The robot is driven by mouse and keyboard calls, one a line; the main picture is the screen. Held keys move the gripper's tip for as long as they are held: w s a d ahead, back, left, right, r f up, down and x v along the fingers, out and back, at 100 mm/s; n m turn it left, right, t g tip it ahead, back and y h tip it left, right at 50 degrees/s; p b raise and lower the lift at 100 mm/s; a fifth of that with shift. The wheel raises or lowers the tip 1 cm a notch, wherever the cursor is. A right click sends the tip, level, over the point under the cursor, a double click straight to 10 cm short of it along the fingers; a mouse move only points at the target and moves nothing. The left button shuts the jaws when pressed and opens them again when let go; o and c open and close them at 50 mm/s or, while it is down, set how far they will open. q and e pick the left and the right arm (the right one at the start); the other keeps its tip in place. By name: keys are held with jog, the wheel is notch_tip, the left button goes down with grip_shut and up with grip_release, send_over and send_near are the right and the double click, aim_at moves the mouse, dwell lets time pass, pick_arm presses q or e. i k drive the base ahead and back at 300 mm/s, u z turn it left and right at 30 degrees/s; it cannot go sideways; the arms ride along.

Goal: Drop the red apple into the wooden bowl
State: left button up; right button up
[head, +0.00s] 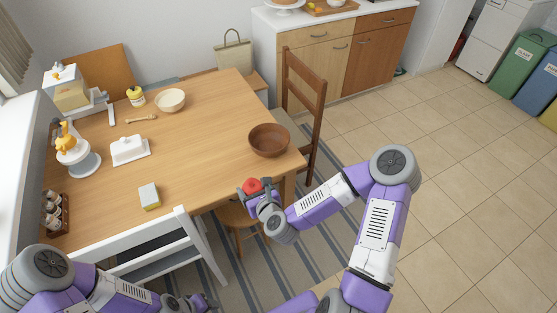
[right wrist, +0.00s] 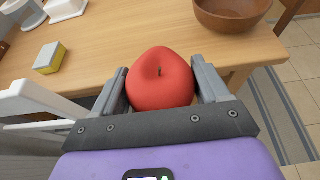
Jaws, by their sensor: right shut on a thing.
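The red apple (head: 252,186) is held in my right gripper (head: 255,190), near the table's front right edge in the head view. In the right wrist view the apple (right wrist: 160,79) sits between the two fingers of the right gripper (right wrist: 162,88), which are shut on it. The brown wooden bowl (head: 269,141) stands on the table's right corner, beyond the apple. The bowl (right wrist: 232,12) also shows at the top right of the right wrist view, apart from the apple. My left gripper (head: 190,303) is low at the bottom edge of the head view, and its fingers are unclear.
The wooden table (head: 195,140) carries a sponge (head: 149,197), a white butter dish (head: 129,149) and a cream bowl (head: 170,100). A wooden chair (head: 303,100) stands behind the wooden bowl. A white chair (head: 170,250) is at the front. The tabletop left of the wooden bowl is clear.

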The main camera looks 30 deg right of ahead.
aim_at(268, 148)
jog(key=k, duration=0.45)
jog(key=z, duration=1.75)
jog(key=i, duration=1.5)
jog(key=u, duration=2.8)
